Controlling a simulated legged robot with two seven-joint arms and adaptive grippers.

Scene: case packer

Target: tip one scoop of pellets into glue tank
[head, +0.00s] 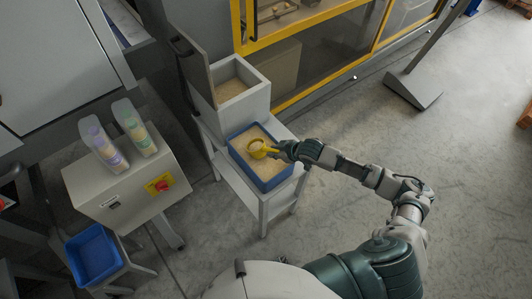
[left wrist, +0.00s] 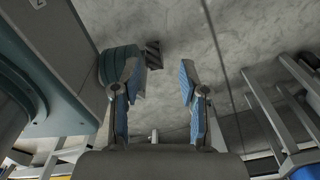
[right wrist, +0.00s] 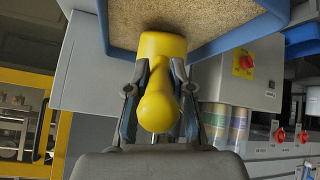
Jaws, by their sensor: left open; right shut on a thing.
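A yellow scoop (head: 260,149) is in my right gripper (head: 281,151), over the blue bin (head: 284,180) of tan pellets. In the right wrist view the scoop (right wrist: 160,75) points toward the pellets (right wrist: 195,22), and my right gripper (right wrist: 157,85) is shut on its handle. The scoop's bowl holds pale pellets in the head view. The grey glue tank (head: 253,101), with its lid (head: 193,72) standing open, is just behind the bin and has tan contents inside. My left gripper (left wrist: 160,85) is open and empty in the left wrist view, with floor beyond it.
The bin stands on a grey stand (head: 241,193). Left of it is a grey cabinet (head: 130,190) with a red switch (head: 161,186) and two clear holders of coloured rolls. An empty blue tray (head: 93,254) is lower left. The yellow-framed machine (head: 310,35) is behind.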

